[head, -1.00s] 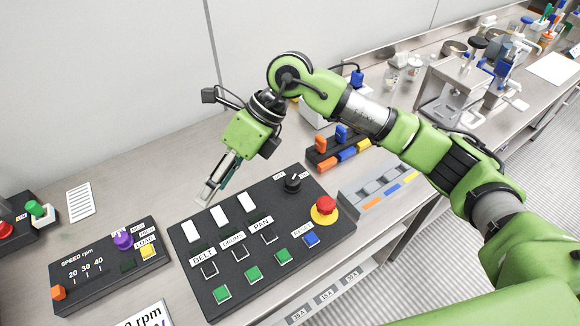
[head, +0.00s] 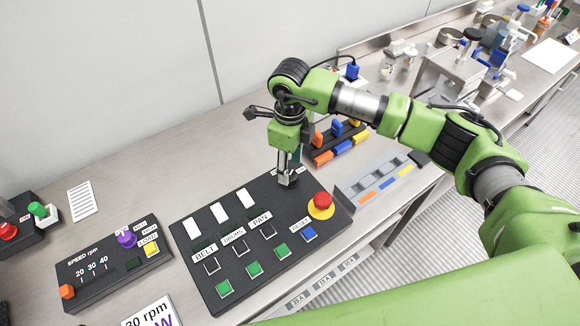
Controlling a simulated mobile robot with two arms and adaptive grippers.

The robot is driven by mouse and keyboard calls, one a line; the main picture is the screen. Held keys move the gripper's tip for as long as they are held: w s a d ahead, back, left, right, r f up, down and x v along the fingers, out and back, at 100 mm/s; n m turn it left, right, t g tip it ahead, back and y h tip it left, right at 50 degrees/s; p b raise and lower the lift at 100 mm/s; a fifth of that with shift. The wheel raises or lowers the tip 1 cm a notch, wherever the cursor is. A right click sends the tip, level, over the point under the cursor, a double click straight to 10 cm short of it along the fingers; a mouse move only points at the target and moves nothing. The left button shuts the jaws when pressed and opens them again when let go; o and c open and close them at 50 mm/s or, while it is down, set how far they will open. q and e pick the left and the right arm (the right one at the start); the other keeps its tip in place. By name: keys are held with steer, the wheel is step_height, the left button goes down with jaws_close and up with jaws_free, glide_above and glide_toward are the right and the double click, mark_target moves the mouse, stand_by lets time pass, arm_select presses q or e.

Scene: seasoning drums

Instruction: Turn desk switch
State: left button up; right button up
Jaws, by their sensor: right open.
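A black desk panel (head: 185,237) lies on the steel bench with white plates, green buttons, a blue reset button (head: 309,234) and a red mushroom button (head: 320,205) on a yellow base. The panel's black rotary switch near its far right corner is now hidden behind my right gripper. My right gripper (head: 287,182) points down over that corner, its fingertips at the switch's place. It is open; I cannot tell whether it touches the switch. My left gripper is not in view.
A speed panel (head: 100,285) with an orange slider and purple knob stands at left. Orange, blue and yellow switches (head: 337,150) and a grey tray (head: 380,184) stand close to the right of my gripper. Bare bench lies behind the black panel.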

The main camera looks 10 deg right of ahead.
mark_target(290, 175)
steer(key=shift+f+p, duration=0.35)
steer(key=shift+f, duration=1.35)
steer(key=c, duration=1.1)
